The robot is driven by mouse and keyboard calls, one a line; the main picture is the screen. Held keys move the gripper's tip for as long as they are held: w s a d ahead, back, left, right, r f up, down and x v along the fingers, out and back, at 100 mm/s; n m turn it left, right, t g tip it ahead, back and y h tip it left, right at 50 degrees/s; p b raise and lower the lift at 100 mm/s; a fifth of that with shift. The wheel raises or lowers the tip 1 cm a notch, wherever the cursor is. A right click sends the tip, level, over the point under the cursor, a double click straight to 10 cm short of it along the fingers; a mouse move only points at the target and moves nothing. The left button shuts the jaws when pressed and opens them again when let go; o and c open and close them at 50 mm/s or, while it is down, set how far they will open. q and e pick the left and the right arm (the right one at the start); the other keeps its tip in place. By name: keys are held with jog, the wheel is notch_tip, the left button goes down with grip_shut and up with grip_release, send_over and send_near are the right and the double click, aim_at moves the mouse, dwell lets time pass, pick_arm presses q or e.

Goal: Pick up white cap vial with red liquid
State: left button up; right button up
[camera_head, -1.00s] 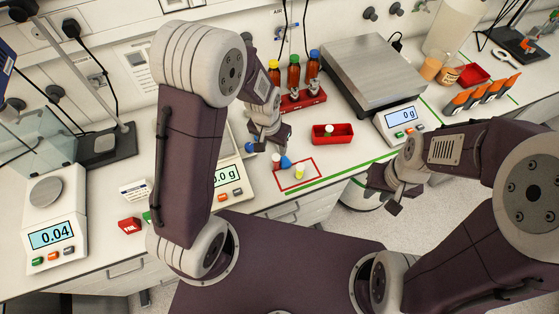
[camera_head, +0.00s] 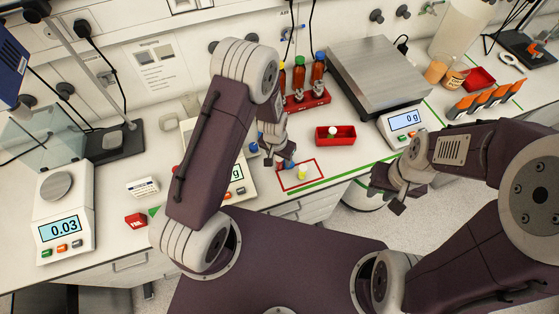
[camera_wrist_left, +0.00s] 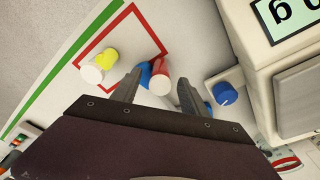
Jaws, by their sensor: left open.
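The white-capped vial with red liquid (camera_wrist_left: 160,80) stands in the left wrist view between the fingertips of my left gripper (camera_wrist_left: 157,90). The fingers are open, one on each side of it, and I cannot tell whether either touches it. In the head view my left gripper (camera_head: 277,160) is low over the counter beside the red-outlined square and mostly hides this vial. A blue vial (camera_wrist_left: 145,74) is close behind the red one, beside the left finger. My right gripper (camera_head: 388,200) hangs at the counter's front edge, away from the vials; its jaw opening is unclear.
A white-capped yellow vial (camera_wrist_left: 97,66) stands in the red-outlined square, left of my fingers. A blue-capped item (camera_wrist_left: 226,94) and a balance (camera_wrist_left: 265,60) are on the right. A red tray (camera_head: 335,140) and a bottle rack (camera_head: 306,102) stand behind.

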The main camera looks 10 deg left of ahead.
pick_arm(q)
jog(key=shift+s, duration=0.1)
grip_shut()
jog(key=shift+r, duration=0.15)
jog(key=shift+r, duration=0.35)
jog(key=r, duration=0.1)
jog(key=d+r, duration=0.1)
jog(key=r+b, duration=0.1)
jog(key=shift+w+d+r, duration=0.15)
jog(key=shift+w+r, duration=0.15)
jog(key=shift+r, duration=0.1)
jog(key=w+d+r+b, duration=0.2)
jog(key=d+r, duration=0.4)
jog(key=d, duration=0.3)
jog(key=shift+w+d+r, duration=0.15)
jog(key=shift+w+d, duration=0.25)
jog(key=shift+w, duration=0.15)
